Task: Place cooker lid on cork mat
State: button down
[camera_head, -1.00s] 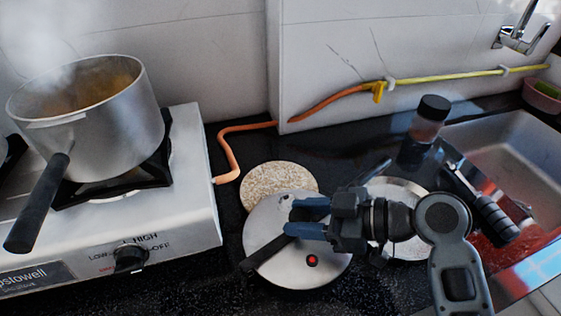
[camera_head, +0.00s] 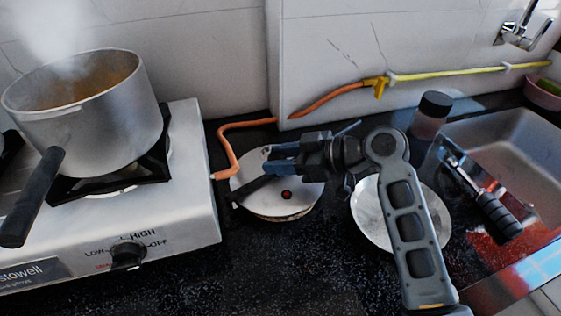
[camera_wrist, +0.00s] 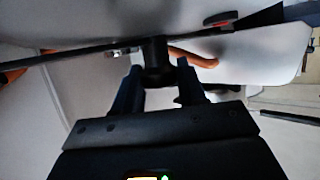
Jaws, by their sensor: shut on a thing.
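The cooker lid (camera_head: 305,192) is a round silver disc with a long black handle and a small red-and-black valve. It lies over the cork mat (camera_head: 283,218), covering nearly all of it; only a thin strip of the mat's front edge shows. My gripper (camera_head: 270,160) is shut on the lid's black handle from the right. The wrist view shows the dark handle part (camera_wrist: 155,55) between my blue fingers. I cannot tell whether the lid touches the mat or sits just above it.
A steaming pot (camera_head: 85,110) with a black handle stands on the stove (camera_head: 185,215) at left. An orange hose (camera_head: 228,150) runs close behind the lid. A metal plate (camera_head: 370,215), a dark-capped jar (camera_head: 430,115) and the sink are at right. The front counter is clear.

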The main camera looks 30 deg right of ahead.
jog(key=shift+s+f, duration=0.15)
jog(key=shift+f, duration=0.05)
jog(key=shift+f+b, duration=0.35)
jog(key=shift+f, duration=0.2)
jog(key=c, duration=0.6)
grip_release()
jog(key=shift+o, duration=0.2)
jog(key=shift+r, duration=0.4)
jog(key=v, duration=1.2)
jog(key=shift+r, duration=0.2)
